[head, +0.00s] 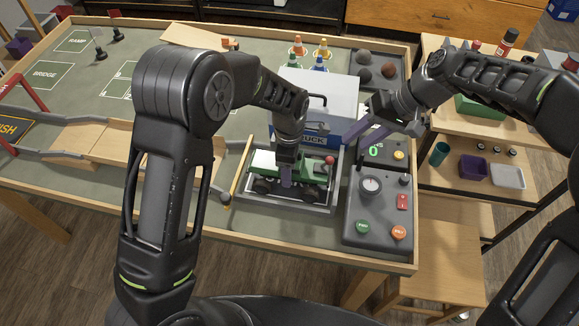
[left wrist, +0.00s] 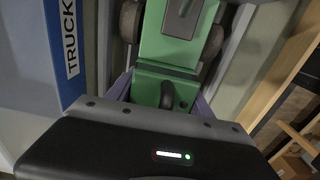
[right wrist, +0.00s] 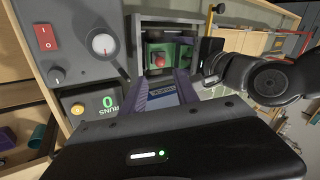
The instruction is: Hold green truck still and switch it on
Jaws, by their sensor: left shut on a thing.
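The green truck (head: 312,190) sits in a grey tray at the table's front, with a red knob on its right end in the head view. My left gripper (head: 286,178) reaches down from above and is shut on the truck; in the left wrist view its purple fingers lie on either side of the green body (left wrist: 172,50). My right gripper (head: 362,121) is open and empty, above and to the right of the truck, beside the blue-and-white TRUCK box. In the right wrist view, the truck (right wrist: 178,52) and its red knob show beyond the parted fingers.
The TRUCK box (head: 333,94) stands behind the truck. A grey control panel (head: 358,212) with dial, buttons and a counter reading 0 stands to its right. Coloured cones (head: 321,50) stand at the back. A wooden ramp (head: 92,143) lies at left.

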